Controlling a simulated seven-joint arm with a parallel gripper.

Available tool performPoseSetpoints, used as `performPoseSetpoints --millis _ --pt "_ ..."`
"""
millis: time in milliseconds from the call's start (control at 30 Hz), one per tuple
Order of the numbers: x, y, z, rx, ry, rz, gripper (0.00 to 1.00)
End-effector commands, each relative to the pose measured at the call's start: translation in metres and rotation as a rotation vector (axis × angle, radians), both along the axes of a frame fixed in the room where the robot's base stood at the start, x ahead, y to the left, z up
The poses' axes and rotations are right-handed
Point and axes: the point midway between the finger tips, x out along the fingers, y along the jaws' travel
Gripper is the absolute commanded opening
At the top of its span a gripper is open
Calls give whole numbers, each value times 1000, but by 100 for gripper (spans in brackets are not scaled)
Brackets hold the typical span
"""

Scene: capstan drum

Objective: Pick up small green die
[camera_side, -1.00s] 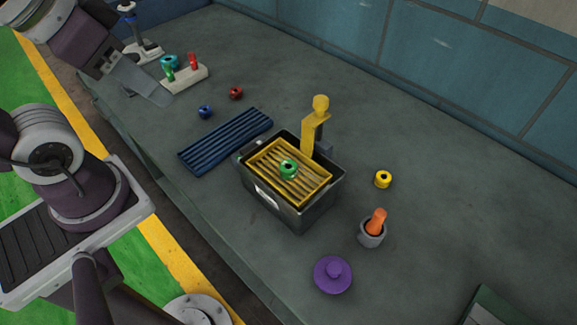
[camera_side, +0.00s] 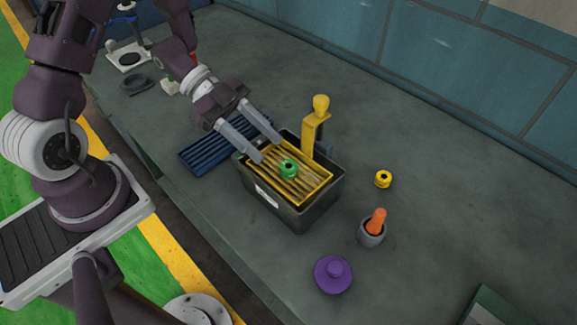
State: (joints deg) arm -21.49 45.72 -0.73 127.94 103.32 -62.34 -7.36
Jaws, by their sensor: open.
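The small green die (camera_side: 288,169) is a short green ring-like piece with a dark hole in its top. It sits on the yellow ribbed tray (camera_side: 318,197) set in the top of a dark grey box (camera_side: 300,217). My gripper (camera_side: 268,153) is open and empty. Its two pale fingers point down to the right, with their tips over the box's left and back part, just left of and above the die. I cannot tell the exact height of the tips over the tray.
A yellow upright lever (camera_side: 314,125) stands at the box's back edge, close to my fingers. A blue ribbed mat (camera_side: 200,155) lies under my gripper. To the right are a yellow ring (camera_side: 383,179), a grey cup with an orange piece (camera_side: 372,232) and a purple knobbed disc (camera_side: 333,274).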

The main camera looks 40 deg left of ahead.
Motion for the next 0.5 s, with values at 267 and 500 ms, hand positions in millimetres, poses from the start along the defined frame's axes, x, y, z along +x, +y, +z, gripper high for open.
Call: performPoseSetpoints --millis 267,500 --pt "6 -46 -18 2 1 -1 41" --pt "8 -52 -22 4 -3 2 41"
